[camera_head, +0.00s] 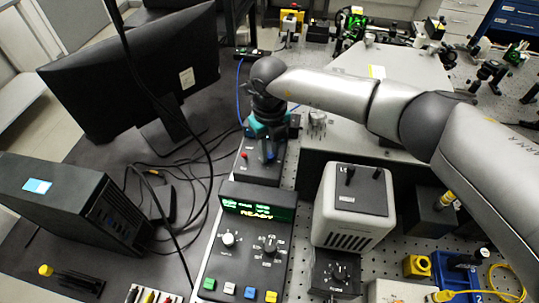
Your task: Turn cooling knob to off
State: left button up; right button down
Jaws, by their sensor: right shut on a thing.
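My right gripper (268,152) reaches in from the right and points down at a dark control box (258,170) in the middle of the bench. Its fingers are shut on what appears to be the cooling knob on top of this box. The knob itself is hidden by the fingers and the teal gripper body, so its setting cannot be read. A red button (243,155) shows on the same box, left of the fingers. My left gripper is not in view.
In front is a console with a green "READY" display (257,210), a white knob (228,239) and a black knob (269,244). A grey-white unit (355,205) stands to the right. A monitor (135,70), a computer case (75,205) and loose cables are on the left.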

jog(key=n+b, duration=0.6)
jog(key=n, duration=0.1)
jog(key=shift+w+f, duration=0.1)
jog(key=n+b, duration=0.3)
jog(key=n, duration=0.1)
jog(key=n+b, duration=0.2)
jog(key=n, duration=0.1)
jog(key=shift+n, duration=0.3)
jog(key=n+b, duration=0.2)
jog(key=n, duration=0.1)
jog(key=shift+n, duration=0.3)
jog(key=n+b, duration=0.1)
jog(key=n, duration=0.3)
jog(key=shift+b, duration=0.4)
jog(key=shift+n, duration=0.6)
jog(key=shift+n+b, duration=0.3)
jog(key=shift+n, duration=0.2)
jog(key=shift+r, duration=0.2)
